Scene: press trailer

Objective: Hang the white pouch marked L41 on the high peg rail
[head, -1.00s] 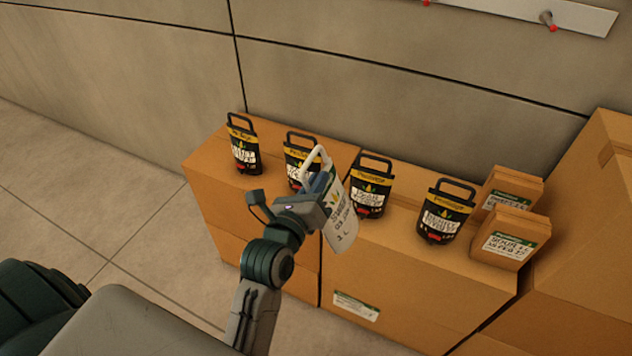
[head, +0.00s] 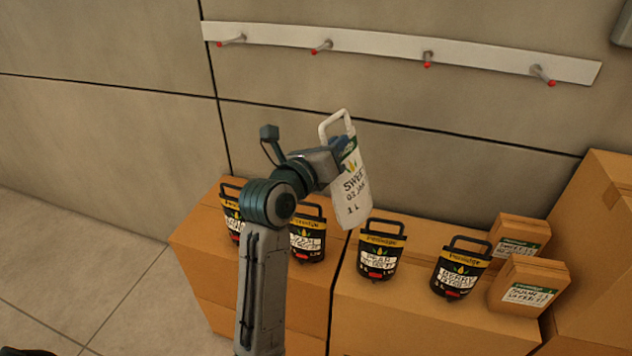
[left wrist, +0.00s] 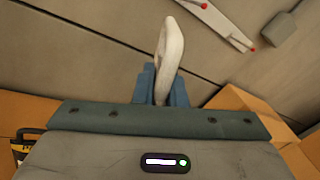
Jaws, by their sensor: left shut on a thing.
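The white handle (left wrist: 170,55) stands up between the blue fingers in the left wrist view. The white peg rail (head: 380,46) on the wall carries several bare pegs with red tips. My right gripper is not in view.
Several black pouches (head: 381,250) with handles stand on the cardboard boxes (head: 390,310) below. Two small cartons (head: 528,285) stand at their right, and a taller box (head: 600,210) rises at far right. The wall between pouch and rail is clear.

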